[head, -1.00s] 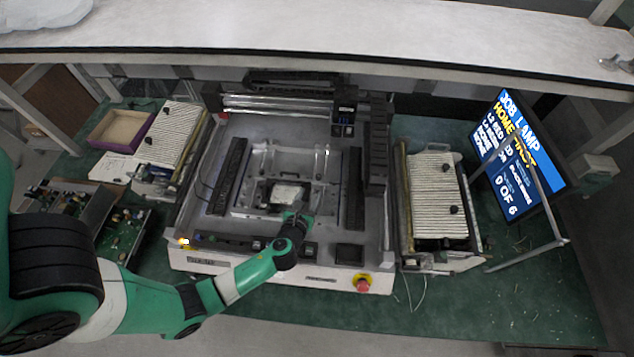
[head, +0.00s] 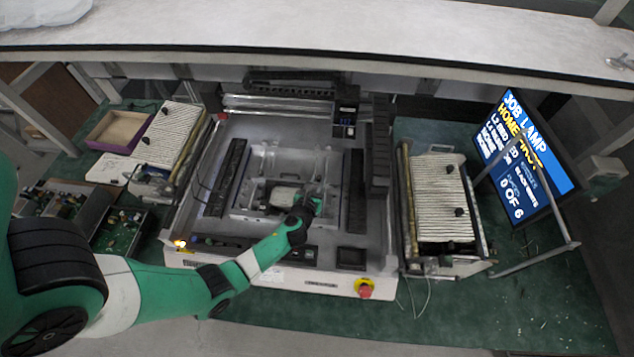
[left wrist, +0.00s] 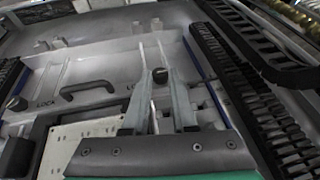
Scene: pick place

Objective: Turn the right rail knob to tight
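The right rail knob (left wrist: 160,76) is a small dark knob in the left wrist view, near a "LOCK" marking on the grey rail frame. My left gripper (left wrist: 160,70) has its two fingers apart, with the knob showing in the gap near the fingertips. I cannot tell whether they touch it. In the head view my left gripper (head: 317,200) is low over the right part of the machine bed (head: 283,238) and hides the knob. A second dark knob (left wrist: 17,103) shows at the left of the wrist view. My right gripper is not in view.
A dark handle (left wrist: 88,90) and a pale board (left wrist: 75,140) lie left of the fingers. Black cable chain (left wrist: 245,100) runs along the right. Feeder banks (head: 440,200) flank the machine. A red stop button (head: 365,290) is in front, a monitor (head: 520,160) at right.

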